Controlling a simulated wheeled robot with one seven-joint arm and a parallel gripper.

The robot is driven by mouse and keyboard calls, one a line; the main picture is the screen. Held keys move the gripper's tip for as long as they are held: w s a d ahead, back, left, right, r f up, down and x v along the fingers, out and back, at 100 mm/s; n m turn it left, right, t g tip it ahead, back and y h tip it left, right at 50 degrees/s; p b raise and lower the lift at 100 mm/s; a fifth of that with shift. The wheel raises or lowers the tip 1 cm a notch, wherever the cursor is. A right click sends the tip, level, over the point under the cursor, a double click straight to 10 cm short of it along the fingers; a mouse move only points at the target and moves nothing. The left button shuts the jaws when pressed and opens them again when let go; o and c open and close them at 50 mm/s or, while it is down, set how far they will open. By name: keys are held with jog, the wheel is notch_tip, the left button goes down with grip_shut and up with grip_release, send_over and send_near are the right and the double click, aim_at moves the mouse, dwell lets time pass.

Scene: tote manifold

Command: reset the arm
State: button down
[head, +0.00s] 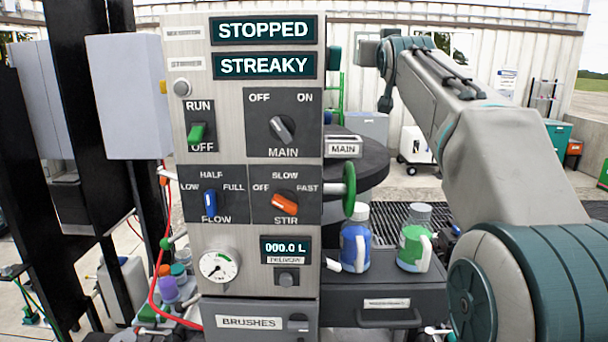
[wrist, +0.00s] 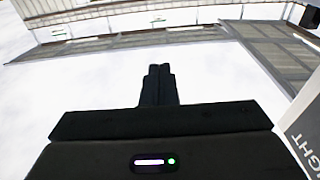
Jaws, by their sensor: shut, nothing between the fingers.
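My arm rises from the right side of the head view and bends back to the left at its top. Its far end is up behind the panel's right edge, away from the controls. My gripper (wrist: 160,70) shows in the wrist view with its two dark fingers together and nothing between them. The wrist view looks out at pale, bright ground and a corrugated wall, so the fingers touch nothing there. The fingers cannot be made out in the head view.
The control panel (head: 232,160) stands in the middle, its displays reading STOPPED and STREAKY. A green handwheel (head: 349,190) sticks out at its right. A blue-labelled jar (head: 355,246) and a green-labelled jar (head: 413,247) stand on the drawer unit (head: 390,285). A red hose (head: 154,290) hangs left.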

jog(key=s+f+g, duration=0.5)
jog(key=s+f, duration=0.8)
jog(key=f, duration=0.3)
jog(key=s+f+g+b, duration=0.1)
jog(key=s+f+g, duration=0.4)
jog(key=s+f, duration=0.8)
jog(key=s+f+g, duration=0.5)
jog(key=s+f, duration=0.7)
jog(key=f, duration=0.7)
jog(key=shift+s+a+f+n+g+y, duration=0.3)
jog(key=shift+s+a, duration=0.1)
jog(key=shift+d, duration=0.15)
